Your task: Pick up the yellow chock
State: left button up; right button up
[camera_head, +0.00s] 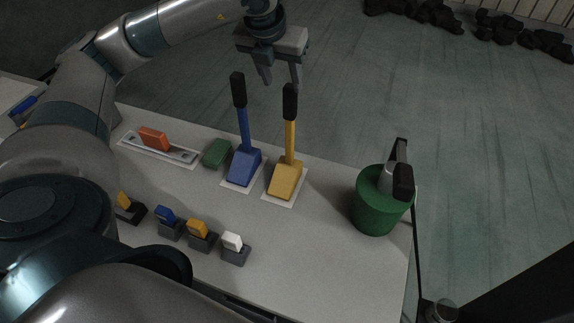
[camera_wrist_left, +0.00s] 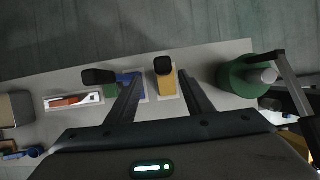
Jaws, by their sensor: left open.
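The yellow chock (camera_head: 285,181) is a yellow wedge with an upright yellow handle and a black grip, standing on a white patch on the grey table. It also shows in the left wrist view (camera_wrist_left: 167,84), between the two fingers in the picture. A blue chock (camera_head: 243,166) of the same shape stands just left of it. My left gripper (camera_head: 282,84) is open and empty, above and beyond the black grips of the two handles, apart from them. It shows in the left wrist view too (camera_wrist_left: 158,85). My right gripper is not in view.
A green pot (camera_head: 378,209) with a dark handle stands at the table's right edge. A green block (camera_head: 216,153) and a tray (camera_head: 183,156) with an orange piece (camera_head: 153,139) lie left of the chocks. Several small holders line the front. Dark rocks (camera_head: 520,33) lie on the floor beyond.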

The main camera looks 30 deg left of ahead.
aim_at(287, 91)
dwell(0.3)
pick_arm(q)
jog(key=shift+w+f, duration=0.1)
jog(key=shift+f, duration=0.05)
jog(key=shift+w+d+f+p, duration=0.15)
jog(key=shift+f+p, duration=0.15)
jog(key=shift+p, duration=0.2)
jog(key=p+x, duration=0.1)
jog(key=x, duration=0.2)
jog(key=shift+d+p, duration=0.15)
jog(key=shift+p, duration=0.15)
jog(key=shift+w+f, duration=0.2)
jog(key=shift+f, duration=0.4)
jog(key=shift+w, duration=0.1)
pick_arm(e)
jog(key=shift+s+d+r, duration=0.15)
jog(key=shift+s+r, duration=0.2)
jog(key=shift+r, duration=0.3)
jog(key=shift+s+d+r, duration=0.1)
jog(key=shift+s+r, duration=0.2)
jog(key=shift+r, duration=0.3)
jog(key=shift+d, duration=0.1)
